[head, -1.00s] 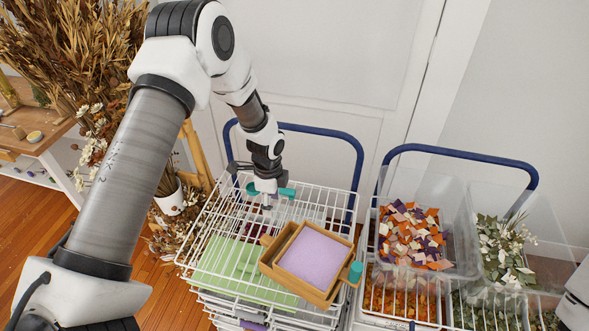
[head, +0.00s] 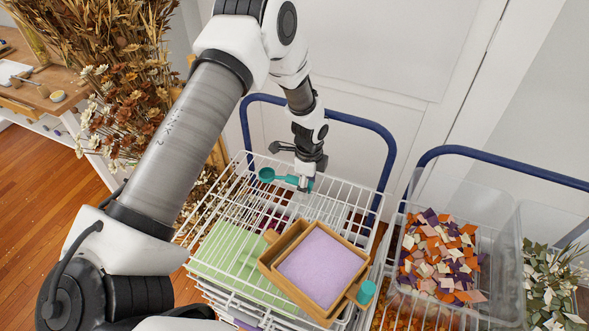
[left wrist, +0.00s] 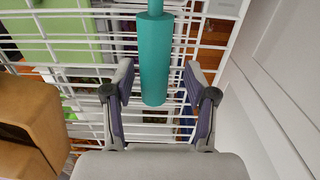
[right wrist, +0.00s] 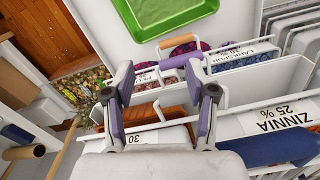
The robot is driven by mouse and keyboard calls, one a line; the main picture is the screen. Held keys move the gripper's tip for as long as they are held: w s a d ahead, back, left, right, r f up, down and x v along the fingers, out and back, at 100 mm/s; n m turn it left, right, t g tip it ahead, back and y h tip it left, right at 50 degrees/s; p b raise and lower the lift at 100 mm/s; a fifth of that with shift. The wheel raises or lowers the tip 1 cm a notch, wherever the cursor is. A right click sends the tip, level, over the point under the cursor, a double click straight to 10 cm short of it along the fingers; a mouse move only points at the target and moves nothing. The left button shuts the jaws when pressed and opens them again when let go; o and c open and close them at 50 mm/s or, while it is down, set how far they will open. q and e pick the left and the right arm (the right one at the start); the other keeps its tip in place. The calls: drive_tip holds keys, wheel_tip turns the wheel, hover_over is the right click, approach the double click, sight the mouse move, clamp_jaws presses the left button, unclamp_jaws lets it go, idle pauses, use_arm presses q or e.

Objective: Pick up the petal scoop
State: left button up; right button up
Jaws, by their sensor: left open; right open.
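The teal scoop (head: 267,174) lies near the back of the white wire rack's top, its round cup to the left and its handle to the right. My left gripper (head: 305,185) is over the handle end, pointing down. In the left wrist view the teal handle (left wrist: 154,60) runs down between the two open fingers (left wrist: 158,92), with gaps on both sides. The cup is out of that view. My right gripper (right wrist: 158,100) is open and empty, above labelled bins, and is not seen in the head view.
A wooden box of lavender material (head: 321,264) with a teal knob (head: 366,292) sits on the rack beside a green sheet (head: 232,262). A clear bin of coloured petals (head: 440,258) stands right. A green tray (right wrist: 165,12) shows in the right wrist view. Blue rails (head: 345,117) rise behind.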

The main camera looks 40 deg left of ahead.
use_arm(q)
drive_tip(key=shift+s+r, duration=0.15)
drive_tip(key=shift+r, duration=0.05)
drive_tip(key=shift+c, duration=0.3)
drive_tip(key=shift+s+r, duration=0.15)
drive_tip(key=shift+s, duration=0.05)
drive_tip(key=c, duration=0.6)
clamp_jaws()
